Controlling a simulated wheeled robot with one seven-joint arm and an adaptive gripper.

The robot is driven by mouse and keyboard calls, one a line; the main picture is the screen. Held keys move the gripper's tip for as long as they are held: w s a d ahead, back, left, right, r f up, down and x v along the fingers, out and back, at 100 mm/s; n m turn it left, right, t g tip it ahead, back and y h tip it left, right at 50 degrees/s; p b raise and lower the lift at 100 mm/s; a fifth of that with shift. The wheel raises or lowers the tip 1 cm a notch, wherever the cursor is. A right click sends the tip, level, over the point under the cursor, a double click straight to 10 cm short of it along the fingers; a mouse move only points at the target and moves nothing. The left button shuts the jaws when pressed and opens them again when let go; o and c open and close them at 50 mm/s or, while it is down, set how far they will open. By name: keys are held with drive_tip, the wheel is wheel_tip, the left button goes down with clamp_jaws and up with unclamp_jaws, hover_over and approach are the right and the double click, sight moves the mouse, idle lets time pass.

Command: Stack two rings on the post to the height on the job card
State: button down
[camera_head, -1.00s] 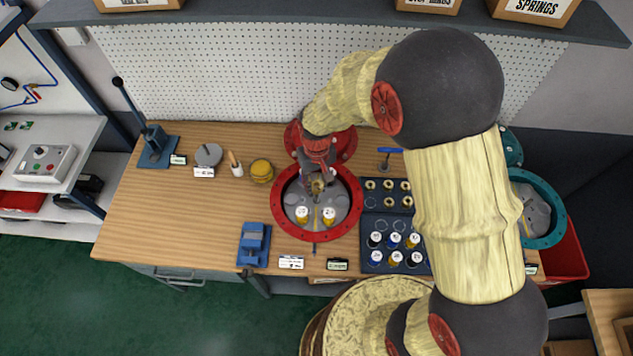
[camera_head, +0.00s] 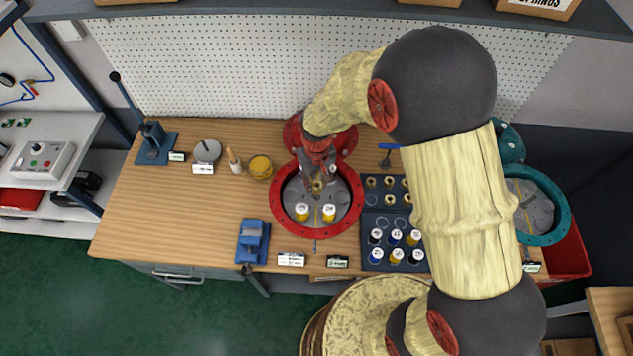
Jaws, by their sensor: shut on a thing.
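My gripper (camera_head: 316,178) is inside the open red round housing (camera_head: 282,225), pointing down. It is shut on a small brass-coloured ring (camera_head: 316,187) near the middle of the housing. The post is hidden under the gripper, so I cannot tell whether the ring is around it. Two yellow pieces with white numbered tops, one at the left (camera_head: 301,212) and one at the right (camera_head: 329,212), stand in the front of the housing. More brass rings (camera_head: 371,182) sit in the tray (camera_head: 367,222) to the right. Small cards (camera_head: 290,259) lie at the bench's front edge; their writing is too small to read.
Numbered cylinders (camera_head: 396,256) fill the tray's front part. A blue vise (camera_head: 253,242) stands left of the housing. A teal housing (camera_head: 556,236) is at the right, partly behind my arm. The left bench top (camera_head: 170,215) is clear. A shelf (camera_head: 300,13) runs along the back.

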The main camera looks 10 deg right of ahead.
drive_tip(key=shift+f+b, duration=0.65)
drive_tip(key=shift+f, duration=0.4)
drive_tip(key=c, duration=1.3)
unclamp_jaws()
drive_tip(key=shift+c, duration=0.2)
wheel_tip(320, 180, up, 12)
